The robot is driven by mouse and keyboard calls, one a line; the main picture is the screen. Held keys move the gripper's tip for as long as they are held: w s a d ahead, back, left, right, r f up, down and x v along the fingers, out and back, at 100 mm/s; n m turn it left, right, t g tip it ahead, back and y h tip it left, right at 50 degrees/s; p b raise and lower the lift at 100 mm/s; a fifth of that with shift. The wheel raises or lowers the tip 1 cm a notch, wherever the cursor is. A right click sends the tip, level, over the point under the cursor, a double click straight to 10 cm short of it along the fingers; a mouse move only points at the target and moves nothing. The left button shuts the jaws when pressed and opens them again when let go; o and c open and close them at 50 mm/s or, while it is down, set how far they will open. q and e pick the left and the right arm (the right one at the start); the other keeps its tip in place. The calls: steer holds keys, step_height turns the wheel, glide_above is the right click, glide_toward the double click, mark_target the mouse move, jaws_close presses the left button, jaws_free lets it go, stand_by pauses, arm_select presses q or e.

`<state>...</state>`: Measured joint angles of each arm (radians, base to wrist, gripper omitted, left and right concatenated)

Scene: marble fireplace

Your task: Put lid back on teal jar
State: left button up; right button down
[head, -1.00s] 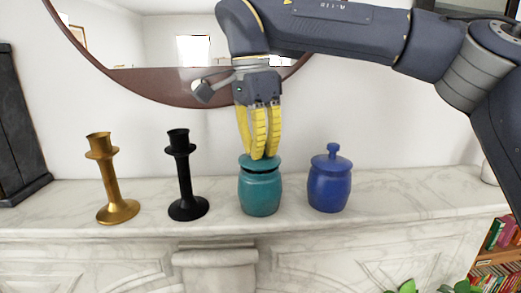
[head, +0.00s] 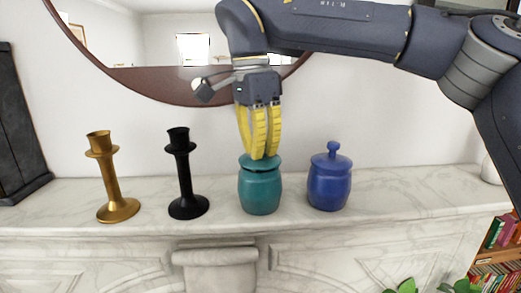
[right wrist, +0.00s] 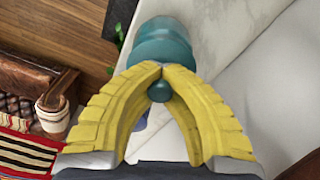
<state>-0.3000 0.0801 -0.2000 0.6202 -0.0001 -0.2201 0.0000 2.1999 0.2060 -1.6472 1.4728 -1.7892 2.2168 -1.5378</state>
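The teal jar (head: 260,193) stands upright on the marble mantel, between the black candlestick and the blue jar. Its teal lid (head: 270,163) sits at the jar's mouth, with a dark line under its rim in the head view; I cannot tell whether it is fully seated. My right gripper (head: 258,156) points down right above the jar, its yellow fingers shut on the lid's knob. The right wrist view shows the round knob (right wrist: 159,91) between the fingertips and the teal body beyond. My left gripper is not in view.
The blue jar (head: 329,189) with its lid on stands close to the right. A black candlestick (head: 187,180) and a gold candlestick (head: 112,180) stand to the left. A round mirror (head: 150,86) hangs behind.

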steer(key=c, duration=2.1)
jaws_free()
steer(key=shift+c, duration=0.2)
steer(key=o, duration=1.2)
steer(key=shift+r, duration=0.1)
steer(key=shift+r, duration=3.35)
steer(key=shift+c, duration=0.5)
jaws_close()
